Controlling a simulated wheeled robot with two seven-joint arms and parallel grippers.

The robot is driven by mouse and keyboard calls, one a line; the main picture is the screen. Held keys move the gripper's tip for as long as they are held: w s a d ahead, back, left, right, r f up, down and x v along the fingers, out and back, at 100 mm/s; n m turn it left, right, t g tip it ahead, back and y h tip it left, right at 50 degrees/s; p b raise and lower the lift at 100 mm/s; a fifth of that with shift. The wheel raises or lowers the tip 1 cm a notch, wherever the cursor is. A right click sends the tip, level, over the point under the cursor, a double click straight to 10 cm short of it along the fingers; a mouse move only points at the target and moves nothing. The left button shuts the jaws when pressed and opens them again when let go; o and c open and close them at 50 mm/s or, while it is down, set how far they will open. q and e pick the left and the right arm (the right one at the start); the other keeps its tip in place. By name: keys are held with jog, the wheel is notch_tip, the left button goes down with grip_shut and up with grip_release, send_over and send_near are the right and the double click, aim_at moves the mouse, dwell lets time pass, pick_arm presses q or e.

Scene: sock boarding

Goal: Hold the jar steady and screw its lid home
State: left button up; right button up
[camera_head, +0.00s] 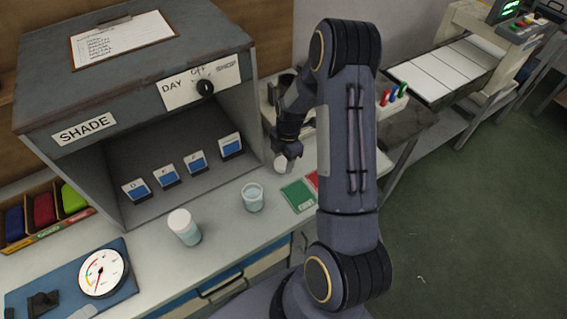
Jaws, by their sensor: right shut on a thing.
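An open clear jar (253,199) with pale blue contents stands upright on the bench in front of the shade cabinet. A second jar (188,234) stands to its left, with a white lid (179,219) on top. My right gripper (286,157) is at the end of the dark arm, to the right of and behind the open jar. It is shut on a small white round thing that looks like a lid (281,164), apart from the open jar; the fingers partly hide it. My left gripper is not in view.
A green card (298,195) and a partly hidden red card lie right of the open jar. A round gauge (103,272) lies on a blue mat at the front left. The shade cabinet (110,125) holds several small cards. Bench between the jars is clear.

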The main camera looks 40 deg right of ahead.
pick_arm(q)
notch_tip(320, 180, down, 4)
jog(key=b, duration=0.3)
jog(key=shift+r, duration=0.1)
pick_arm(e)
jog(key=s+a+r, duration=0.2)
jog(key=s+r, duration=0.3)
jog(key=s, duration=0.1)
jog(key=s+a+r, duration=0.2)
jog(key=s+r, duration=0.4)
jog(key=s, duration=0.1)
jog(key=shift+s+a+r, duration=0.15)
jog(key=shift+a+r, duration=0.1)
jog(key=shift+a, duration=0.05)
